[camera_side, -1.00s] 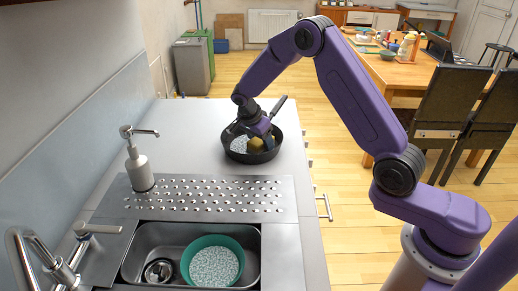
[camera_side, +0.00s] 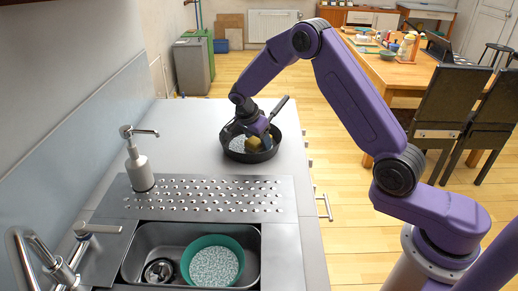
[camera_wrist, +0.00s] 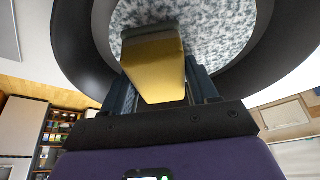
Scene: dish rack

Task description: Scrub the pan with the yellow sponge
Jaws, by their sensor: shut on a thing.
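The black pan (camera_side: 235,153) sits on the metal counter with its handle pointing to the back right. Its inside shows a speckled grey-white surface. In the wrist view the pan (camera_wrist: 80,45) fills the top of the picture. My gripper (camera_side: 252,138) is down inside the pan, shut on the yellow sponge (camera_side: 254,144). The sponge (camera_wrist: 155,70) lies over the speckled pan bottom in the wrist view. I cannot tell whether it touches the bottom. The fingertips are partly hidden by the sponge.
A soap dispenser (camera_side: 139,165) stands left on the counter. A perforated drain panel (camera_side: 200,194) lies in front of the pan. The sink (camera_side: 150,235) holds a green bowl (camera_side: 190,262) at the near edge. The counter behind the pan's left is clear.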

